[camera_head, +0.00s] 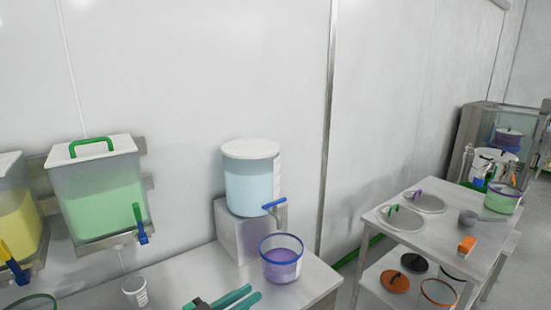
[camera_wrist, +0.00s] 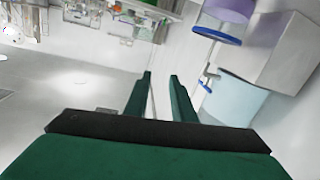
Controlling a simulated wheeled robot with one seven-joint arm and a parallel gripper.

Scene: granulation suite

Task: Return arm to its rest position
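My gripper (camera_head: 254,293) shows at the bottom edge of the head view, with its green fingers in front of the bench. In the wrist view my gripper (camera_wrist: 160,77) has its two green fingers apart, with nothing between them. It is open and empty. Most of my arm is out of view. A purple-filled container with a blue rim (camera_head: 281,258) stands on the bench just beyond the fingers, apart from them. It also shows at the top of the wrist view (camera_wrist: 226,12), which looks upside down.
The bench (camera_head: 313,284) holds a blue-filled dispenser (camera_head: 249,181) on a grey block (camera_head: 237,234) and a small white cup (camera_head: 135,292). Green (camera_head: 100,196) and yellow (camera_head: 18,222) dispensers hang on the wall.

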